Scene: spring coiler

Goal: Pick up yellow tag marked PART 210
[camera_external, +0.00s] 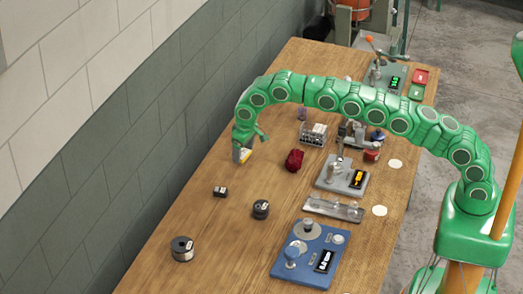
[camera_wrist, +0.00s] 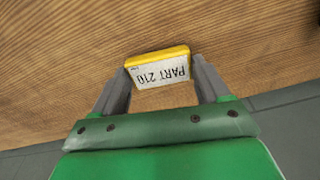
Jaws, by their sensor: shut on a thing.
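The yellow tag (camera_wrist: 158,70) has a white label reading PART 210, upside down in the wrist view. It sits between the two grey fingers of my gripper (camera_wrist: 160,80), which are shut on its ends. Wood tabletop shows behind it; I cannot tell whether the tag touches the table. In the external view my gripper (camera_external: 242,152) points down over the far left part of the table by the wall, with the yellow tag (camera_external: 245,154) showing as a small yellow and white patch at the fingertips.
A blue base with a display (camera_external: 305,270) and a grey device (camera_external: 342,180) stand along the right side. The grey wall (camera_external: 130,150) borders the left.

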